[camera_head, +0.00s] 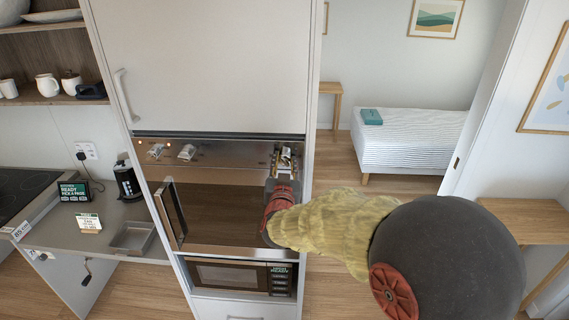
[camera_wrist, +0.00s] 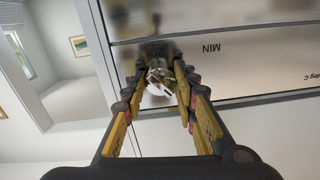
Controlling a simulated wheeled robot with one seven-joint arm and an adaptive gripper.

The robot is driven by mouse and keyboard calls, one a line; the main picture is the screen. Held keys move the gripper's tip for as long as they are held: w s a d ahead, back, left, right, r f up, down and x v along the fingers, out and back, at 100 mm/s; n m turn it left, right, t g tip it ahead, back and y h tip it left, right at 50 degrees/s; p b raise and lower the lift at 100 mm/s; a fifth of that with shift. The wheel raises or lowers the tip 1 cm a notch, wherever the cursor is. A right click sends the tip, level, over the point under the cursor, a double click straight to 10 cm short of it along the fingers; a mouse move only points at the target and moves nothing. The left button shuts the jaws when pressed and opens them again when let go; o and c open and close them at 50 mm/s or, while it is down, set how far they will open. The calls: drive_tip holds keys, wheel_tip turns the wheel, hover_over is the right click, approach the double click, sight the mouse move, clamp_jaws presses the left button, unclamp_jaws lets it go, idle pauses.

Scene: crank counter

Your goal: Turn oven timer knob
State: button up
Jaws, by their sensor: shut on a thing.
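The oven timer knob (camera_head: 286,155) is a shiny metal knob at the right end of the steel control panel (camera_head: 225,155). My gripper (camera_head: 285,165) reaches up to it from below, its fingers on either side. In the wrist view the knob (camera_wrist: 160,82) shows between the fingertips of my gripper (camera_wrist: 158,75), and the fingers are shut on it. The fingers hide part of the knob. Printed "MIN" lettering shows on the panel beside it. Two other metal knobs (camera_head: 187,152) sit at the panel's left, with a small lit red light near them.
Below the panel an oven door (camera_head: 172,212) stands open at the left of the cavity. A microwave (camera_head: 230,275) sits lower down. Open floor and a bed (camera_head: 410,138) lie to the right.

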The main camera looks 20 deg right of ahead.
drive_tip(key=o, duration=1.1)
drive_tip(key=shift+o, duration=0.3)
drive_tip(key=v, duration=1.2)
